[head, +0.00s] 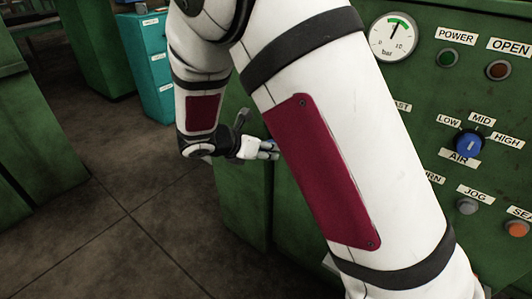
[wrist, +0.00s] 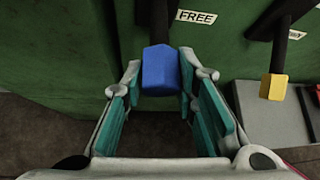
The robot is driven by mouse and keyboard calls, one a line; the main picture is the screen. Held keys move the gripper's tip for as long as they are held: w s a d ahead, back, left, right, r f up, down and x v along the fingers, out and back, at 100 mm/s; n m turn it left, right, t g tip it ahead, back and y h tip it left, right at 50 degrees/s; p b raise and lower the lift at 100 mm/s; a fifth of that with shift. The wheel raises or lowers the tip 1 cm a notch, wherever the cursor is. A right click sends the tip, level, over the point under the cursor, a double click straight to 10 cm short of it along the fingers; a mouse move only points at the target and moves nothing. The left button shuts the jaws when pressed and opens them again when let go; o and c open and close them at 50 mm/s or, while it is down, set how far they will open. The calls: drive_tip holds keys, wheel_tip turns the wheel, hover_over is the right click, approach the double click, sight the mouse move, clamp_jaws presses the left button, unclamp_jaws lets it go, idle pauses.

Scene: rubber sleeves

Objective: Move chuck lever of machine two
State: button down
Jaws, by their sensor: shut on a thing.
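In the wrist view, a lever with a blue block-shaped knob (wrist: 160,70) on a dark stem hangs at the green machine front beside a "FREE" label (wrist: 197,17). My gripper (wrist: 162,76) is shut on this blue knob, one finger on each side. In the head view my gripper (head: 262,150) is at the green machine's front, its fingertips partly hidden behind my arm. I cannot read a machine number or a chuck label.
A second lever with a yellow knob (wrist: 273,87) hangs to the right, above a grey block (wrist: 265,115). The green panel (head: 425,95) has a gauge (head: 393,38), a blue AIR dial (head: 468,144) and several buttons. A teal cabinet (head: 148,75) stands behind. Floor (head: 110,215) at left is clear.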

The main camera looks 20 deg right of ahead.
drive_tip(key=shift+w+d+f+m+t+h+b, duration=0.1)
drive_tip(key=shift+w+d+f+t+h+b, duration=0.1)
drive_tip(key=shift+f+t+h+b, duration=0.55)
drive_tip(key=shift+w+d+f+m+t+h+b, duration=0.15)
drive_tip(key=shift+f+t+h+b, duration=0.25)
drive_tip(key=shift+f+h+b, duration=0.75)
drive_tip(key=shift+w+d+f+m+t+h+b, duration=0.1)
drive_tip(key=shift+d+f+t+h+b, duration=0.15)
drive_tip(key=shift+f+t+h+b, duration=0.7)
drive_tip(key=shift+r+g+y+b, duration=0.25)
drive_tip(key=shift+g+y+b, duration=0.05)
drive_tip(key=shift+g+y, duration=0.1)
drive_tip(key=c, duration=1.3)
unclamp_jaws()
drive_tip(key=v, duration=1.2)
